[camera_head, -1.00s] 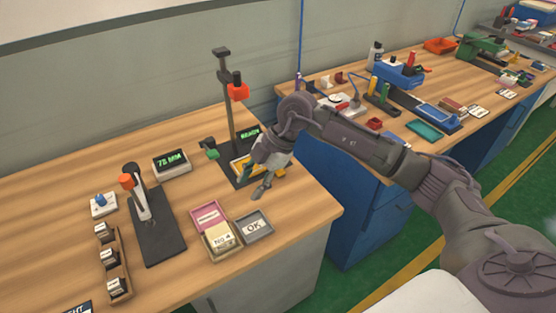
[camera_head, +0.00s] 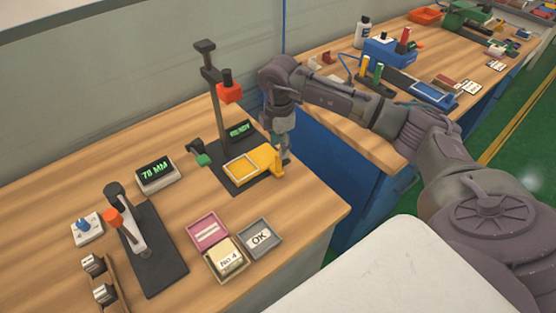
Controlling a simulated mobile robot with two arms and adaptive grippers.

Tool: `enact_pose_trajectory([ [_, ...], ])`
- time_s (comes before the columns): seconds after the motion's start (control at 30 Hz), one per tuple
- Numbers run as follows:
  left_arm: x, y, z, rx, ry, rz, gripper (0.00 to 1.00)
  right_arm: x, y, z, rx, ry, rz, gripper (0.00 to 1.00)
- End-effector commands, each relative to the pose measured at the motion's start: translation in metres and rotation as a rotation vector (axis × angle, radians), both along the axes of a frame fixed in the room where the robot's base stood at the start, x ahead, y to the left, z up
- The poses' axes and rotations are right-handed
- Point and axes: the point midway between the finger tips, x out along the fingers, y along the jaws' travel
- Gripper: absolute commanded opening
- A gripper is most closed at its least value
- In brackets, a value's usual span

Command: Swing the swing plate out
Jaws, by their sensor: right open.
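The yellow swing plate (camera_head: 262,157) lies over the black base (camera_head: 232,186) of the tall stand. My right gripper (camera_head: 285,157) points down just behind and to the right of this tab. It is open, and its fingers are small and partly hidden by the tab. I cannot tell whether it touches the tab. My left gripper is not in view.
The stand's post (camera_head: 219,105) carries a red-orange head (camera_head: 229,92) above the plate. Pink (camera_head: 207,231), cream (camera_head: 227,259) and grey OK (camera_head: 260,239) trays stand in front. Bare wood (camera_head: 315,207) is to the right.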

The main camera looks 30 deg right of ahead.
Motion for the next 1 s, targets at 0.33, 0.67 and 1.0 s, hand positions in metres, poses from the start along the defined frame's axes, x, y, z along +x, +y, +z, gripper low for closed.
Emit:
enact_pose_trajectory([
  [0.33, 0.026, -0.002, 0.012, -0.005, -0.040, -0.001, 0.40, 0.000, 0.000, -0.063, 0.001, 0.001, -0.001, 0.45],
  [0.67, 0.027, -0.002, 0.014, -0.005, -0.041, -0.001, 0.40, 0.000, 0.001, -0.079, 0.002, -0.001, 0.001, 0.45],
  [1.0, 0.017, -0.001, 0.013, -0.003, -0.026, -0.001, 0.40, 0.000, 0.000, -0.079, 0.001, -0.001, 0.001, 0.14],
])
